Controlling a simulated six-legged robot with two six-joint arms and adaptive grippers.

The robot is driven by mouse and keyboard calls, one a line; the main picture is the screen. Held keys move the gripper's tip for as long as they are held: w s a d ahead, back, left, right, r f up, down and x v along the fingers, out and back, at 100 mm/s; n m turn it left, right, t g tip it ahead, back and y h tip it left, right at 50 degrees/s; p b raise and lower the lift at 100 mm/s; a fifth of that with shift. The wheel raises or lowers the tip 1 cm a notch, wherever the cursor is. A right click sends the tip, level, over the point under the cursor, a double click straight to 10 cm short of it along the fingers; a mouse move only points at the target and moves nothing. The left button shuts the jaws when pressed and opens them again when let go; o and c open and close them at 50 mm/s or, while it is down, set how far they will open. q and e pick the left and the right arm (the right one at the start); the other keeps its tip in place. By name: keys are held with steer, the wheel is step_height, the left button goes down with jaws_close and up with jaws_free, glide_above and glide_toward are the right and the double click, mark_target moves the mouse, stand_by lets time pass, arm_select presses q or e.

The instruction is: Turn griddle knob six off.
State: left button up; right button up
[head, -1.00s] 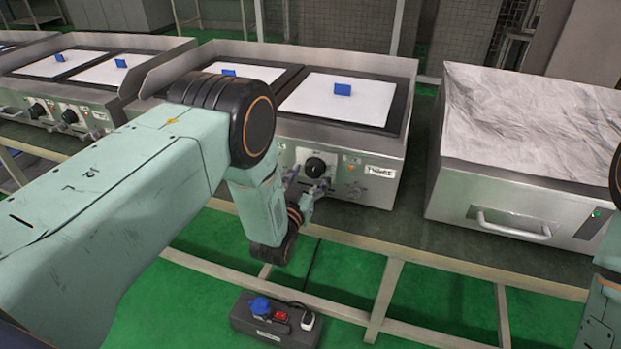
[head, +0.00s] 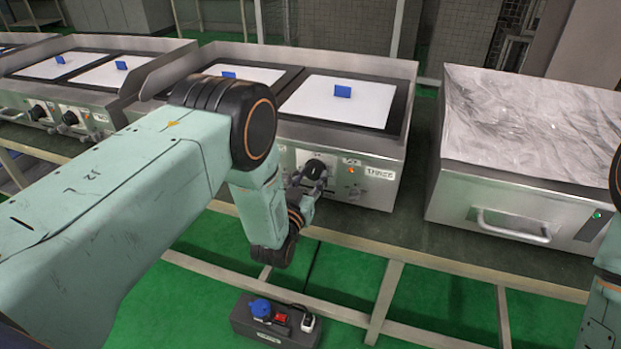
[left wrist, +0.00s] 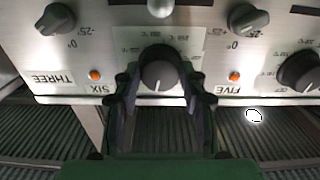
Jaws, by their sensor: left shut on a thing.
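A round dark knob (left wrist: 160,72) with a pale mark on its face sits on the griddle's steel front, in the middle of the left wrist view. A label reading SIX (left wrist: 97,88) is left of it and one reading FIVE (left wrist: 229,89) is right of it. My left gripper (left wrist: 158,90) has a finger on each side of the knob and is shut on it. In the head view my left gripper (head: 307,186) is at the knob (head: 315,168) on the front of the griddle (head: 378,150), its fingers partly covering it. My right gripper is not in view.
Other knobs (left wrist: 249,18) are near the held one. A label reading THREE (head: 381,173) is to its right in the head view. A steel-fronted unit (head: 500,205) stands to the right.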

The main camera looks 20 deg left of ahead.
arm_select(q)
steer(key=shift+n, duration=1.4)
steer(key=o, duration=1.1)
steer(key=shift+o, duration=0.2)
steer(key=s, duration=1.2)
steer(key=shift+a, duration=0.15)
